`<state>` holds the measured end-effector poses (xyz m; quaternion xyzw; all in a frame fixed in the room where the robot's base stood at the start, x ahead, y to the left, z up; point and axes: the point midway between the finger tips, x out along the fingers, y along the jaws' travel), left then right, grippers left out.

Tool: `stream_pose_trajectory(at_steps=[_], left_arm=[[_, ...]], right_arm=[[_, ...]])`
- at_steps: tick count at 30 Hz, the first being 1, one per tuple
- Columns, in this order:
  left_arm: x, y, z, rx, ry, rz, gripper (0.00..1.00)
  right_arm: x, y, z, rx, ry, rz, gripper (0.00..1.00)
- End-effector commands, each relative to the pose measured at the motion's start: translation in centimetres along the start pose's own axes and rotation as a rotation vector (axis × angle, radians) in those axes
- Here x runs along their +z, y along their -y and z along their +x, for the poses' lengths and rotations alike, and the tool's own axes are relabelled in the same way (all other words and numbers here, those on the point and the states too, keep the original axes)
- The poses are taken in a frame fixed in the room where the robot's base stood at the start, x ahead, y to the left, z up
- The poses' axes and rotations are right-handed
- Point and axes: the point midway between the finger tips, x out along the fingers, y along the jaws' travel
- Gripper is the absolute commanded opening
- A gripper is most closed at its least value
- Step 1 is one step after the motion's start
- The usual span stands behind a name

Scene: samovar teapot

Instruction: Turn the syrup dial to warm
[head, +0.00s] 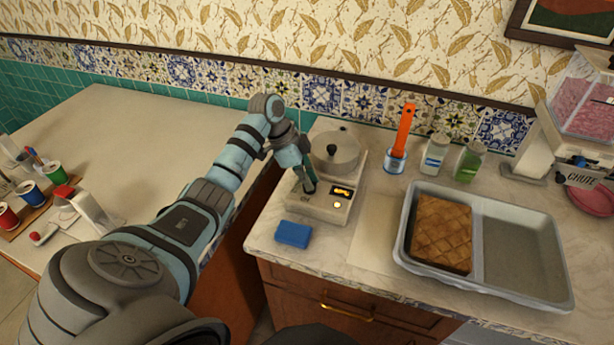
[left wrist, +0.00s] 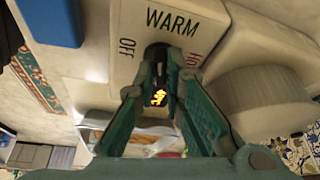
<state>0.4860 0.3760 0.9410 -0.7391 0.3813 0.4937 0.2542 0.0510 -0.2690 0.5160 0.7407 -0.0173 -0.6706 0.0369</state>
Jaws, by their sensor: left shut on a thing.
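The syrup warmer (head: 320,213) is a cream box on the counter with a lidded pot (head: 334,155) on top. Its front has a small amber display (head: 342,192) and a glowing light. My left gripper (head: 308,187) reaches down to the left part of this front and is shut on the dial, which it mostly hides in the head view. In the left wrist view the dark dial (left wrist: 158,50) shows between the green fingertips, under the word WARM, with OFF to the left and a partly hidden label to the right. The dial's pointer cannot be made out. My right gripper is out of view.
A blue block (head: 293,234) lies just in front of the warmer. A grey tray (head: 520,245) with a brown slab (head: 442,233) stands to the right. An orange-handled tool (head: 405,130) and two jars (head: 434,153) stand behind.

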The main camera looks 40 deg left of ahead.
Motion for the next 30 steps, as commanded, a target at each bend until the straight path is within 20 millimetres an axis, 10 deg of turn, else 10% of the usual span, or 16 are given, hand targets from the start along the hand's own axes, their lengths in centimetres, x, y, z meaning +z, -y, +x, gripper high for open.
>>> stream_pose_trajectory(at_steps=[29,30], left_arm=[[-0.05,0.15,0.05,0.109,0.0,0.263,0.0],[-0.04,0.15,0.05,0.109,0.0,0.263,0.13]], right_arm=[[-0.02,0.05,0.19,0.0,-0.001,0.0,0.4],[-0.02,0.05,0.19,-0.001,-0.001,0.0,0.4]])
